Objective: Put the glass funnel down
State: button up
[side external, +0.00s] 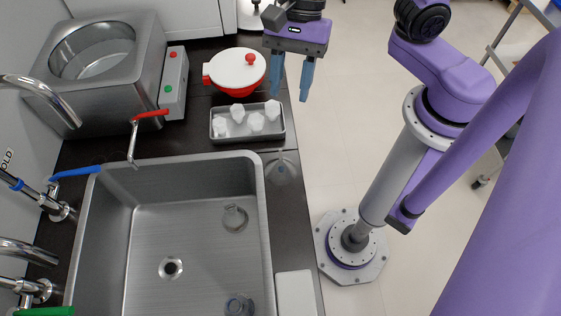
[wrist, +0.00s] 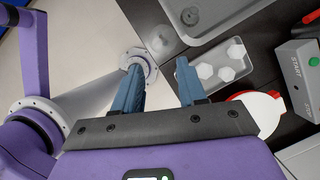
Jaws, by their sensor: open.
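My gripper (side external: 290,96) is open and empty, its two blue fingers apart beside the counter's right edge. Its fingers also show in the wrist view (wrist: 158,66). A clear glass piece (side external: 283,170) stands on the dark counter strip right of the sink; it looks like the glass funnel, but its shape is hard to make out. It also shows faintly in the wrist view (wrist: 160,40), beyond the fingertips and apart from them. Two more clear glass pieces lie in the sink, one near the middle (side external: 235,217) and one at the front (side external: 239,305).
A metal tray (side external: 216,137) with several white lumps lies near the gripper. Behind it is a red pot with a white lid (side external: 238,67). A steel bath (side external: 98,100) stands back left. The steel sink (side external: 185,165) fills the front. A white block (side external: 296,292) lies front right.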

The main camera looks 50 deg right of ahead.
aim_at(281, 150)
jog(key=shift+x, duration=7.2)
jog(key=shift+w, duration=0.15)
grip_shut()
